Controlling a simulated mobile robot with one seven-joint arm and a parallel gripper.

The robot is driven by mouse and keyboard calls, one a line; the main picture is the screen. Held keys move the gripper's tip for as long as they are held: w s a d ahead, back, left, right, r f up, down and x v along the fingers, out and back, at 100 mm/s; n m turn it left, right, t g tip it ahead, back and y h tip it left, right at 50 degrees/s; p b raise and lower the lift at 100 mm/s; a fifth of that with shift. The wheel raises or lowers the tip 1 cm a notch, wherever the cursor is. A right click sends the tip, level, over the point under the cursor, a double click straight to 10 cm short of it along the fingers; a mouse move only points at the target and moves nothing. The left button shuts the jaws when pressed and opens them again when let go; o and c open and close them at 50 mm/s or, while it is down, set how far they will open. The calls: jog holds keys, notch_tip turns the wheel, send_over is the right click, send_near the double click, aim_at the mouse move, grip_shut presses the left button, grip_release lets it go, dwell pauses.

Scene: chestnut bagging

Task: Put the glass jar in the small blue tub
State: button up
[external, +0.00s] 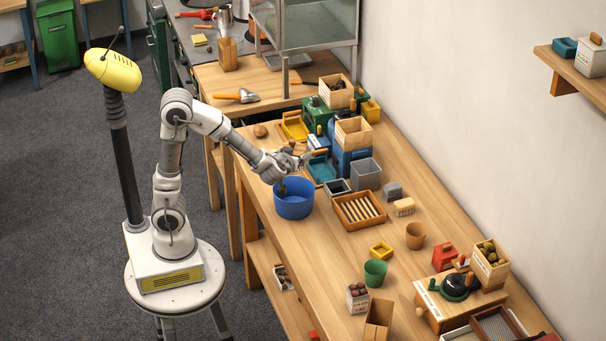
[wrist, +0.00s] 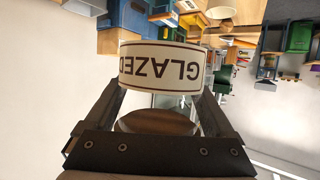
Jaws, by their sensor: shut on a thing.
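My gripper (external: 283,174) is shut on the glass jar and holds it over the round blue tub (external: 293,203). In the wrist view the jar (wrist: 160,68) sits between the two fingers, with a white band lettered "GLAZED" upside down and a brown end facing the camera. In the external view the jar is a small dark shape (external: 281,187) below the gripper, overlapping the tub's opening. I cannot tell how far it reaches below the rim. The tub stands on the wooden bench near its left edge.
A slatted wooden tray (external: 340,211), a grey bin (external: 366,174) and a teal tray (external: 322,173) stand close to the right of the tub. A green cup (external: 376,273) is nearer the front. The bench in front of the tub is clear.

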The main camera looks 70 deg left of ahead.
jog(key=w+a+f+b, duration=0.1)
jog(key=a+f+b, duration=0.2)
jog(key=a+f, duration=0.3)
jog(key=shift+w+f+b, duration=0.25)
jog(key=shift+f+b, duration=0.1)
jog(key=shift+f, duration=0.5)
